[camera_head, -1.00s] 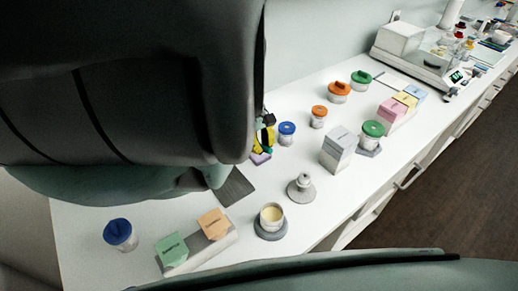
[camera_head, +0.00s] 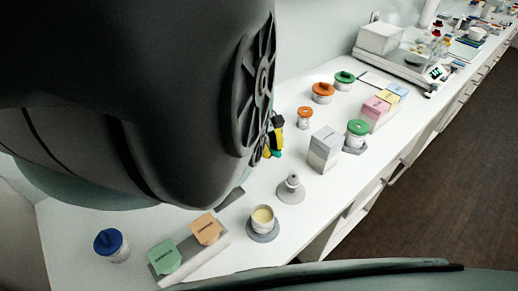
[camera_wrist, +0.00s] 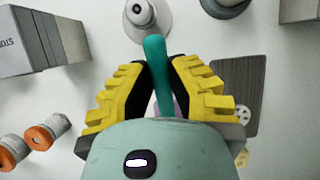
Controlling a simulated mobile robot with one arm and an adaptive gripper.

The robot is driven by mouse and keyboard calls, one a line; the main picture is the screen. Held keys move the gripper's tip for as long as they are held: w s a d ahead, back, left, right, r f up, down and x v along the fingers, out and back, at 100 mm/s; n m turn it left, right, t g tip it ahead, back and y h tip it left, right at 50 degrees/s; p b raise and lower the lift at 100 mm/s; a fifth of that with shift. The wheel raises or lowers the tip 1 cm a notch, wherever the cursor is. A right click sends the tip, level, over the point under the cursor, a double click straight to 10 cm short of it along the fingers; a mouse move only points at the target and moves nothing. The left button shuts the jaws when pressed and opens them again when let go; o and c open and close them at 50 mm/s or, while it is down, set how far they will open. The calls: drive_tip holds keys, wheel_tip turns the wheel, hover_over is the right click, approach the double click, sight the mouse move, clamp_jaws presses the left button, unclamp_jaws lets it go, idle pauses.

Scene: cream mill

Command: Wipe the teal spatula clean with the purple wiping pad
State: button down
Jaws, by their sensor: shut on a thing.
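My gripper (camera_wrist: 160,74), with yellow fingers and black pads, is shut on the teal spatula (camera_wrist: 155,52) in the wrist view. The spatula's rounded end sticks out past the fingertips, and its lower part runs back between the fingers. A pale purple sliver (camera_wrist: 181,100), likely the purple wiping pad, shows between the fingers beside the spatula; the rest is hidden. I cannot tell whether the spatula touches it. In the head view my gripper (camera_head: 272,138) is mostly hidden behind my dark arm, above the white counter.
A dark grey mat (camera_wrist: 234,85) lies beside the gripper. A grey stand (camera_head: 291,190), an open cream jar (camera_head: 262,217) and a grey box (camera_head: 325,150) stand nearby. Orange- and green-lidded jars stand farther back. A blue-lidded jar (camera_head: 110,245) is at front left.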

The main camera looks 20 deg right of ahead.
drive_tip(key=shift+s+d, duration=0.1)
drive_tip(key=shift+d, duration=0.05)
wheel_tip(320, 180, down, 5)
drive_tip(key=b, duration=0.4)
drive_tip(key=shift+r+b, duration=0.1)
drive_tip(key=shift+b, duration=0.3)
drive_tip(key=shift+f+b, duration=0.3)
drive_tip(key=shift+f, duration=0.05)
idle(1.2)
drive_tip(key=shift+r, duration=0.1)
drive_tip(key=shift+s+p, duration=0.3)
drive_tip(key=shift+p, duration=0.35)
drive_tip(key=shift+s+d+p, duration=0.2)
drive_tip(key=shift+s+p, duration=0.15)
drive_tip(key=shift+p, duration=0.1)
drive_tip(key=shift+w+b, duration=0.1)
drive_tip(key=shift+b, duration=0.2)
